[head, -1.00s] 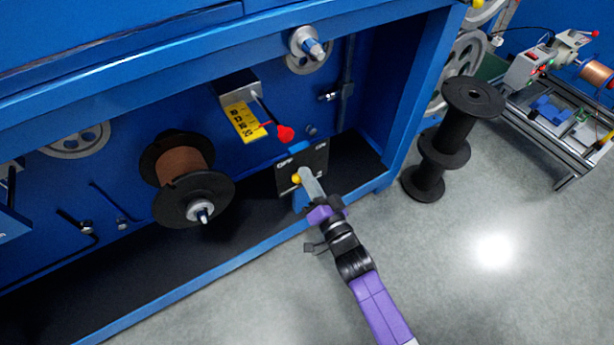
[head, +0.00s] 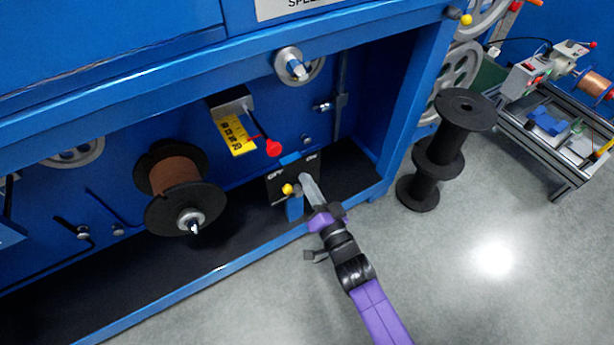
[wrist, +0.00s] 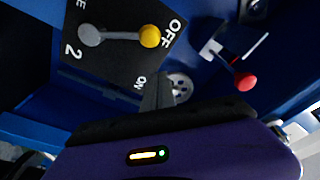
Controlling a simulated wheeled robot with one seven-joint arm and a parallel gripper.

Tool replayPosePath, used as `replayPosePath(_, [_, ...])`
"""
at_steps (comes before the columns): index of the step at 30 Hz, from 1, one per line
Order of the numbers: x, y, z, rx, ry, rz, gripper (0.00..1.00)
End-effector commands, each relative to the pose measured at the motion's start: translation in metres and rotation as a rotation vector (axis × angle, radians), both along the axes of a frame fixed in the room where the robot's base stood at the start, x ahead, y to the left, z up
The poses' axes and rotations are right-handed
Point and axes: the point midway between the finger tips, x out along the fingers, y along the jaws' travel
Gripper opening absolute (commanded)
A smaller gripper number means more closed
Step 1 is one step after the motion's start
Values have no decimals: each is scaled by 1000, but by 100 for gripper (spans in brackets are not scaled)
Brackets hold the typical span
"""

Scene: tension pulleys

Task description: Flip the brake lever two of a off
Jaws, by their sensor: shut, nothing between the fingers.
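The brake panel (head: 277,192) is a black plate low on the back wall of the blue machine. In the wrist view the plate (wrist: 118,62) shows OFF, ON and a 2. Its lever (wrist: 120,36) has a grey round end and a yellow knob (wrist: 149,36), which sits beside the OFF label. The yellow knob (head: 287,189) also shows in the head view, left of my gripper (head: 306,181). My gripper is shut and empty. In the wrist view its fingertips (wrist: 158,90) are near the ON label, apart from the knob.
A red-knobbed rod (head: 273,148) and a yellow scale (head: 237,135) are above the panel. A copper wire spool (head: 177,190) is to the left. The machine's blue right post (head: 407,110) and black stacked spools (head: 440,150) stand at the right. The grey floor in front is open.

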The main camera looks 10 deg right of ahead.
Motion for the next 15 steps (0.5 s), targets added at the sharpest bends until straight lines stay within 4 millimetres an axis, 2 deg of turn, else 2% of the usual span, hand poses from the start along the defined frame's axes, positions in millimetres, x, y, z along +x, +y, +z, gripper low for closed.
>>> replayPosePath(9, [-50,-13,-3,0,1,-3,0])
replayPosePath(15, [-71,-17,-6,1,0,-2,0])
